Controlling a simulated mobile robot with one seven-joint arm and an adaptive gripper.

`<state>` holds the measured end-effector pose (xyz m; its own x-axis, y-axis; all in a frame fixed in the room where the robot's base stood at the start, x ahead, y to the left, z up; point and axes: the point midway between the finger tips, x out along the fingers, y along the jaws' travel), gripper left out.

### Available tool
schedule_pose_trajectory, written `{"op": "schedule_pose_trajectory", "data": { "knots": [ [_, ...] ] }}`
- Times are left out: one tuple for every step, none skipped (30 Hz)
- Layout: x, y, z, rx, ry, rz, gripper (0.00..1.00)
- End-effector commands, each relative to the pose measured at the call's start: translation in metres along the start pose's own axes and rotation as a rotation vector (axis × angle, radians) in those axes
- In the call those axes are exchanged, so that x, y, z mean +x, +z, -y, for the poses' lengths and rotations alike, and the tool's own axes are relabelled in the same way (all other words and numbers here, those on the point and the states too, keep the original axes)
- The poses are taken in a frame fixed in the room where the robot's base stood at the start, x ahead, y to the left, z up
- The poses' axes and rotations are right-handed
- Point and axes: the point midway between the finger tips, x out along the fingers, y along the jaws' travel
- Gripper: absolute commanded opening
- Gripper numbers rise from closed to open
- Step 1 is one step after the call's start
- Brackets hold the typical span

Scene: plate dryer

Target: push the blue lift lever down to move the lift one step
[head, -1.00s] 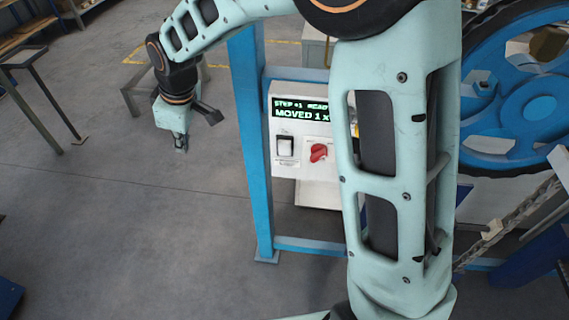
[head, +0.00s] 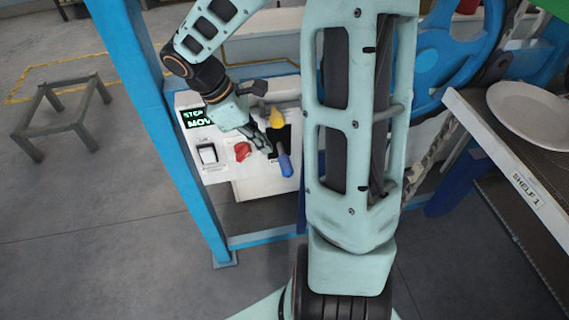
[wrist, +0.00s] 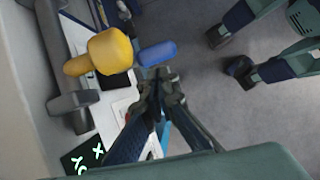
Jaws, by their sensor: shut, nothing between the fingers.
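The blue lift lever (head: 284,163) sticks out from the right part of a white control panel (head: 215,170) in the head view. Its blue handle (wrist: 157,53) also shows in the wrist view, just beyond my fingertips. My gripper (head: 268,150) is shut and empty, close to the lever on its left side in the head view. It also shows in the wrist view (wrist: 160,82). I cannot tell whether the fingers touch the lever. A yellow knob (head: 275,117) sits above the blue lever, near my gripper.
A blue post (head: 150,100) stands left of the panel. A shelf labelled SHELF 1 (head: 527,190) holds a white plate (head: 535,112) on the right.

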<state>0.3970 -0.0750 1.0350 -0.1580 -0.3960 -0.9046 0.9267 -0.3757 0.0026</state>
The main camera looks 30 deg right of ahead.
Motion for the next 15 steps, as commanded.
{"op": "schedule_pose_trajectory", "data": {
  "knots": [
    [0.001, 0.0033, 0.0004, 0.001, -0.003, 0.006, 0.0],
    [0.0014, 0.0046, 0.0006, 0.002, -0.004, 0.008, 0.0],
    [0.0017, 0.0055, 0.0007, 0.002, -0.004, 0.01, 0.0],
    [0.0018, 0.0057, 0.0007, 0.002, -0.005, 0.011, 0.0],
    [0.0018, 0.0057, 0.0007, 0.002, -0.005, 0.011, 0.0],
    [0.0018, 0.0056, 0.0007, 0.002, -0.005, 0.011, 0.0],
    [0.0017, 0.0054, 0.0007, 0.002, -0.004, 0.011, 0.0],
    [0.0017, 0.0054, 0.0007, 0.002, -0.004, 0.011, 0.0],
    [0.0017, 0.0052, 0.0007, 0.002, -0.004, 0.01, 0.0],
    [0.0017, 0.0052, 0.0006, 0.002, -0.004, 0.01, 0.0],
    [0.0018, 0.0051, 0.0006, 0.002, -0.004, 0.01, 0.0],
    [0.0024, 0.0049, 0.0006, 0.002, -0.004, 0.01, 0.0],
    [0.0034, 0.0048, 0.0006, 0.002, -0.004, 0.01, 0.0],
    [0.0049, 0.0046, 0.0007, 0.002, -0.004, 0.01, 0.0],
    [0.0077, 0.0044, 0.0007, 0.002, -0.005, 0.01, 0.0]
  ]
}}
